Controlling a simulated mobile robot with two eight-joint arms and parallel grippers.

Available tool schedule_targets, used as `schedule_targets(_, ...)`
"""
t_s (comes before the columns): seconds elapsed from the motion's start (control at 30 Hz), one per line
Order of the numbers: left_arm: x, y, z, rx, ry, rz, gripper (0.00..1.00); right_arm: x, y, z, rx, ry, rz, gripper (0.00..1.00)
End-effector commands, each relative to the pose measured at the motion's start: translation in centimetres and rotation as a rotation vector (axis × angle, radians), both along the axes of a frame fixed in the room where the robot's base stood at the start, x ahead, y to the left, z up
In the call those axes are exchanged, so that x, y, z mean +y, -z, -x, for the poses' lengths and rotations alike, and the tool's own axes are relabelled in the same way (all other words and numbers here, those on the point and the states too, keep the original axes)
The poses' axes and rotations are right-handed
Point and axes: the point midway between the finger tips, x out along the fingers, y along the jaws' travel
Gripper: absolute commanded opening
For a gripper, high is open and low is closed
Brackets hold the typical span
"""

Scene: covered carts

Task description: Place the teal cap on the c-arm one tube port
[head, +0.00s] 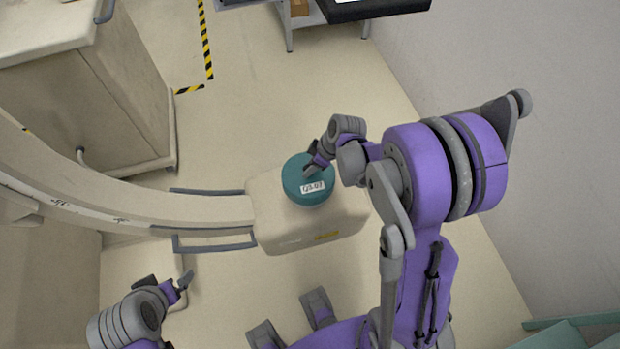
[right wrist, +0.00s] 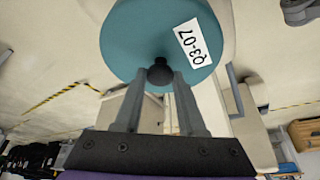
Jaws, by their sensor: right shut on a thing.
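The teal cap (head: 305,186) is a round disc with a white label reading Q3-07. It lies over the top of the beige housing (head: 340,225) at the end of the c-arm (head: 190,210). I cannot tell whether it touches the housing; the port itself is hidden beneath it. My right gripper (head: 316,166) is shut on the cap's dark knob. In the right wrist view, the teal cap (right wrist: 140,45) fills the top, with the knob between the fingertips of my right gripper (right wrist: 160,75). My left gripper (head: 180,290) is low at the left, away from the cap; its opening is unclear.
The c-arm's curved arm runs off to the left, with grey handrails (head: 215,245) beside the housing. A beige cabinet (head: 100,90) stands at the upper left. A grey-legged cart (head: 320,18) is at the top. Bare floor (head: 270,105) lies between them.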

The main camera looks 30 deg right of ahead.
Motion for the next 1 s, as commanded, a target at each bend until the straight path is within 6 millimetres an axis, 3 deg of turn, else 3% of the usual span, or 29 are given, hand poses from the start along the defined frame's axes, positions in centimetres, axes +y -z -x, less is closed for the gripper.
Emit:
schedule_targets(0.4, 0.0, 0.8, 0.1, 0.003, 0.000, 0.000, 1.00, 0.0, 4.9, 0.0, 0.000, 0.000, 0.000, 0.00)
schedule_targets(0.8, 0.0, 1.2, 0.2, 0.004, 0.000, 0.000, 1.00, 0.0, 5.4, 0.0, 0.001, 0.001, 0.000, 0.00)
schedule_targets(0.83, 0.0, 1.1, 0.2, 0.004, 0.000, 0.000, 1.00, 0.0, 5.3, 0.0, 0.001, 0.001, 0.000, 0.45)
schedule_targets(0.97, 0.0, 1.0, 0.2, 0.004, 0.000, 0.000, 1.00, 0.0, 5.2, 0.0, 0.001, 0.001, 0.000, 0.68)
schedule_targets(1.0, 0.0, 1.0, 0.2, 0.004, 0.000, 0.000, 1.00, 0.0, 5.2, 0.0, 0.001, 0.001, 0.000, 0.69)
